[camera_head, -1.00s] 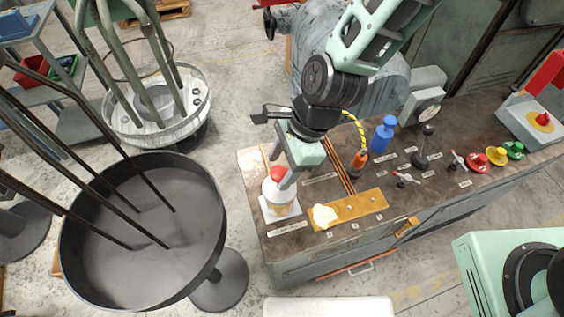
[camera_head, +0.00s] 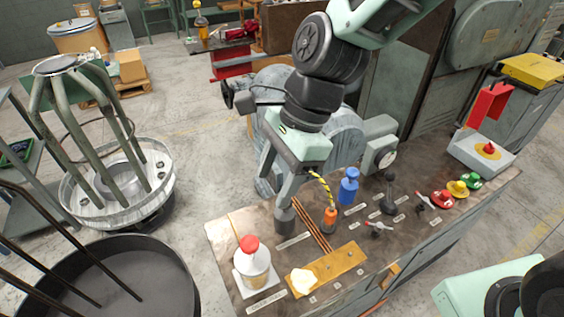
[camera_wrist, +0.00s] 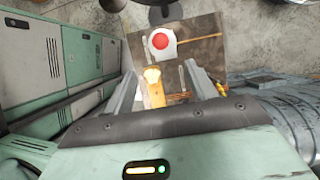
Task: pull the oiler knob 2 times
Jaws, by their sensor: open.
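The oiler (camera_head: 254,271) is a pale bottle with a red knob (camera_head: 249,243) on top. It stands upright on a white pad at the bench's near left end. In the wrist view its red knob (camera_wrist: 160,41) shows from above, beyond my fingertips. My gripper (camera_head: 274,188) is open and empty, above and behind the oiler, apart from the knob. In the wrist view both fingers of my gripper (camera_wrist: 161,72) are spread with nothing held between them.
A brass plate with a cream cloth (camera_head: 303,281) lies right of the oiler. A dark grey cylinder (camera_head: 285,222) stands near my fingertips. An orange bottle (camera_head: 329,221), a blue bottle (camera_head: 348,187) and a black lever (camera_head: 389,195) stand farther right. A black round pan (camera_head: 130,275) is at left.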

